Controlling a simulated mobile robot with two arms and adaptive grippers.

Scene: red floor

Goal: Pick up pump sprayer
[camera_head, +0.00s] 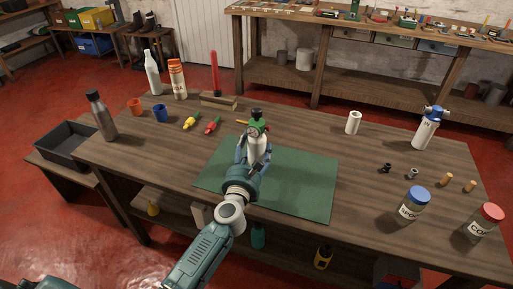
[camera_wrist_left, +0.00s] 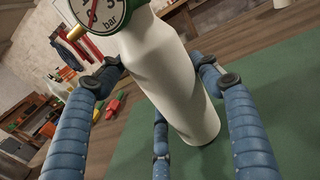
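A white bottle (camera_head: 257,148) with a green and black top and a pressure gauge is at the far part of the green mat. It fills the middle of the left wrist view (camera_wrist_left: 170,75), with its round gauge (camera_wrist_left: 98,12) at the top. My left gripper (camera_head: 252,150) has its blue fingers around this bottle, on both sides. In the left wrist view the fingertips (camera_wrist_left: 158,68) are very close to its wall; whether they press on it I cannot tell. Another white bottle with a blue spray head (camera_head: 427,128) stands at the right of the table. My right gripper is not in view.
The green mat (camera_head: 310,180) is otherwise bare. Yellow (camera_head: 192,121) and red (camera_head: 213,125) tools lie to its left. A white cylinder (camera_head: 353,122), a blue-lidded jar (camera_head: 413,204) and a red-lidded jar (camera_head: 484,221) stand to the right. A metal bottle (camera_head: 101,116) stands far left.

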